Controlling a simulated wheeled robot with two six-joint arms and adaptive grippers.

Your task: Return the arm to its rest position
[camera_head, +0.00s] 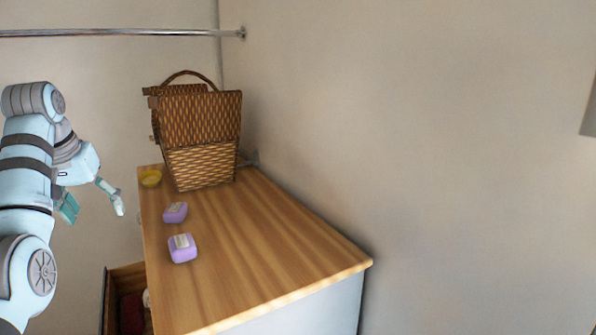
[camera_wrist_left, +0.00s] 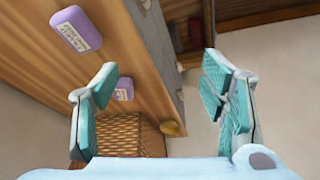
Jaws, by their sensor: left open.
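My left arm comes in from the left in the head view. Its gripper (camera_head: 93,203) is open and empty, in the air to the left of the wooden-topped dresser (camera_head: 255,260). In the left wrist view the two teal fingers (camera_wrist_left: 160,95) stand wide apart with nothing held between them. The dresser top (camera_wrist_left: 130,45) shows beyond them. My right gripper is in neither view.
On the dresser are two purple soap-like blocks (camera_head: 183,248) (camera_head: 175,212), a yellow bowl (camera_head: 150,177) and a wicker basket (camera_head: 203,140). An open drawer (camera_head: 124,280) juts out at lower left. A metal rail (camera_head: 120,32) runs along the back wall.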

